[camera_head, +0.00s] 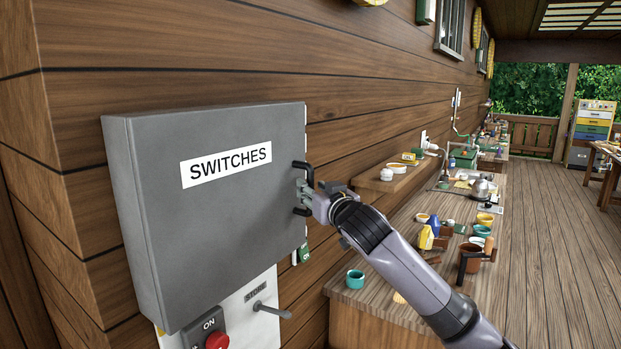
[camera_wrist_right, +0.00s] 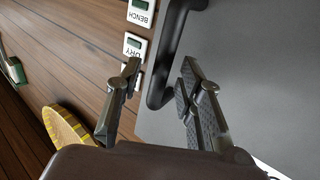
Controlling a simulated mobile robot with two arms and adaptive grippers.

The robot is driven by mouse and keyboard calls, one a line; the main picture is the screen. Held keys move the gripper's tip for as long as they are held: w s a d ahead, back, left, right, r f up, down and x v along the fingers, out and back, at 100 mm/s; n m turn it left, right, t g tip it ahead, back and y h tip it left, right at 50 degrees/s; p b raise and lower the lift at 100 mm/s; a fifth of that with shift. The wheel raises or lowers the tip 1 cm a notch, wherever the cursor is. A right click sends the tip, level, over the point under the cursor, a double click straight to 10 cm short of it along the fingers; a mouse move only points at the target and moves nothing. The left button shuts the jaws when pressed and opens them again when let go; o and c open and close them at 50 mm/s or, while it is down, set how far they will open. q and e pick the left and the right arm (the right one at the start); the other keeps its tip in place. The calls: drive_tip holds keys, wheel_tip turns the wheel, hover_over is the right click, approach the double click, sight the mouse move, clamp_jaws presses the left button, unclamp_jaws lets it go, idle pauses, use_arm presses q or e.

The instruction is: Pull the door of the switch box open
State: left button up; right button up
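The grey switch box (camera_head: 150,220) hangs on the wooden wall. Its front door (camera_head: 215,230) bears a "SWITCHES" label and looks shut. A black bar handle (camera_head: 303,166) is on the door's right edge; it also shows in the right wrist view (camera_wrist_right: 165,55). My right gripper (camera_head: 304,190) is at this handle. In the right wrist view the gripper's fingers (camera_wrist_right: 158,82) are spread apart, one on each side of the handle bar. I see a gap between the left finger and the bar; contact at the right finger cannot be told. My left gripper is not in view.
Below the box are a red button (camera_head: 217,341) and a lever (camera_head: 272,311) on a white plate. A workbench (camera_head: 350,309) with cups, pots and a kettle runs along the wall at right. The plank floor (camera_head: 550,260) beyond it is clear.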

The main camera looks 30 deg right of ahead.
drive_tip(key=shift+w+d, duration=0.2)
drive_tip(key=shift+w, duration=0.85)
drive_tip(key=shift+c, duration=0.4)
clamp_jaws()
